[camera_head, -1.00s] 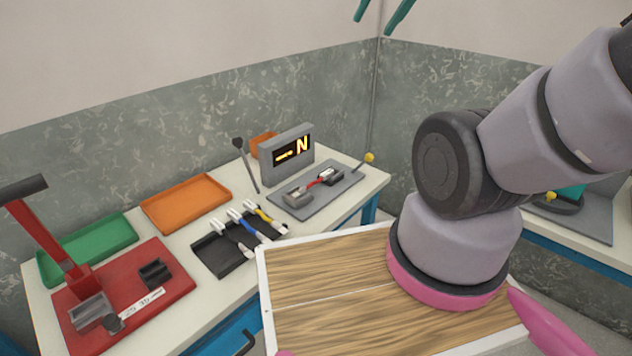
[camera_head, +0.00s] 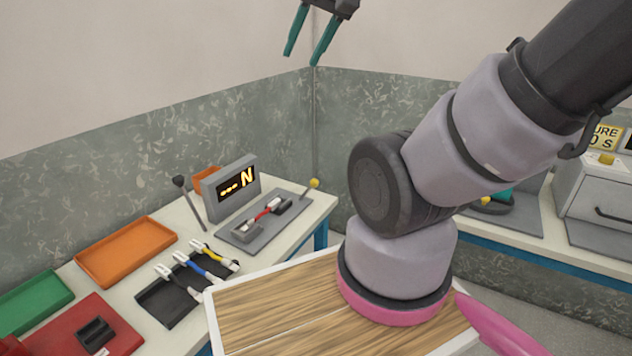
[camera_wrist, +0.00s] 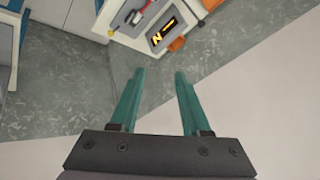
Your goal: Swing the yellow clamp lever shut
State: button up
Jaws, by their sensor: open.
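A yellow-ended lever (camera_head: 313,183) stands up at the back right corner of a grey plate (camera_head: 240,238) on the left bench. Its yellow end also shows in the wrist view (camera_wrist: 111,33). A second small yellow part (camera_head: 486,200) sits beside a teal block (camera_head: 503,194) on the right bench, partly hidden behind my arm. I cannot tell for sure which is the clamp lever. My gripper (camera_head: 301,58) is open and empty, high before the wall corner, apart from both. Its teal fingers also show in the wrist view (camera_wrist: 160,72).
The grey plate carries a red-and-white piece (camera_head: 268,208) between grey blocks. A display (camera_head: 232,190) stands behind it. Orange (camera_head: 127,252) and green (camera_head: 32,302) trays and a black tool holder (camera_head: 168,302) lie further left. A grey box (camera_head: 595,195) stands far right.

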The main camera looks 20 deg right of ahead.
jog(key=shift+w, duration=0.15)
jog(key=c, duration=0.5)
jog(key=w+f+m, duration=0.1)
jog(key=w+m, duration=0.1)
jog(key=w+d+f+m+g, duration=0.1)
jog(key=w+f+m, duration=0.1)
jog(key=w, duration=0.1)
jog(key=w+d+f+m, duration=0.1)
jog(key=w+f, duration=0.1)
jog(key=shift+w+d+m+g, duration=0.2)
jog(key=shift+w+m+g, duration=0.1)
jog(key=shift+w+m, duration=0.1)
grip_shut()
jog(key=w+d+f+m+g, duration=0.1)
jog(key=w+d+f+m, duration=0.2)
jog(key=f, duration=0.6)
jog(key=w+d+f+m+g+h, duration=0.1)
jog(key=w+d+f+m+g, duration=0.1)
jog(key=d+f+m, duration=0.4)
jog(key=w+d+f+m+g+h, duration=0.1)
jog(key=w+d+f+m, duration=0.3)
jog(key=f+m, duration=0.4)
notch_tip(320, 180, down, 6)
jog(key=shift+w+d+r, duration=0.2)
jog(key=shift+w+d, duration=0.2)
jog(key=shift+d, duration=0.45)
